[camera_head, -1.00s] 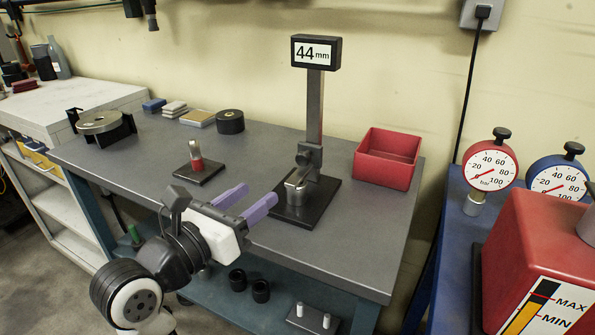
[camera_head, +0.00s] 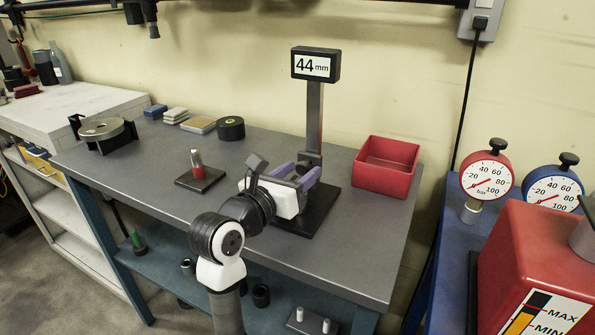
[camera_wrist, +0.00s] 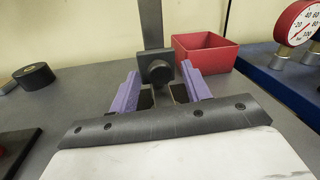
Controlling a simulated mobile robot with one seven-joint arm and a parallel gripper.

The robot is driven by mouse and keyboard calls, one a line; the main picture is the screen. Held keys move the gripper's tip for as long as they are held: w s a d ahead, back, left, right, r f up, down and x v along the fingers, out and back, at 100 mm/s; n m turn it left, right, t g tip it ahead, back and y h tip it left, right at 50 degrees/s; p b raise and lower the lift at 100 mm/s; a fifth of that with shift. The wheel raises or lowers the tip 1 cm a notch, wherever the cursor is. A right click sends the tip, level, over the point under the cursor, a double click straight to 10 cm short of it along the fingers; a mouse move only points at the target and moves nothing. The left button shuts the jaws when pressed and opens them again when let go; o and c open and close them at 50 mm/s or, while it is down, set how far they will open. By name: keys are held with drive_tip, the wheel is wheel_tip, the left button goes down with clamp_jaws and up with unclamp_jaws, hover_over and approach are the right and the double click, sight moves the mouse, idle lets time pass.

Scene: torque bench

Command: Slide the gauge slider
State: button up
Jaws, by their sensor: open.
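The height gauge stands on a black base (camera_head: 321,212) on the grey bench, with an upright metal column (camera_head: 314,113) and a display (camera_head: 315,65) reading 44 mm. Its dark slider (camera_head: 309,159) sits low on the column; the wrist view shows the slider with its round knob (camera_wrist: 158,73). My gripper (camera_head: 297,178) is open, its two purple fingers just in front of the slider. In the wrist view the fingers (camera_wrist: 158,88) lie to the left and right of the slider's lower part. Whether they touch it, I cannot tell. The measuring jaw below is mostly hidden.
A red bin (camera_head: 387,166) stands right of the gauge. A small post on a black plate (camera_head: 200,178) is to the left, with a black roll (camera_head: 230,128) behind it. A red gauge (camera_head: 487,183) and red box are on the blue bench at right.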

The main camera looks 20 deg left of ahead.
clamp_jaws()
idle(0.3)
wheel_tip(320, 180, up, 11)
drive_tip(key=p, duration=0.8)
drive_tip(key=shift+f+p, duration=0.1)
drive_tip(key=shift+p, duration=0.3)
drive_tip(key=shift+f, duration=0.1)
unclamp_jaws()
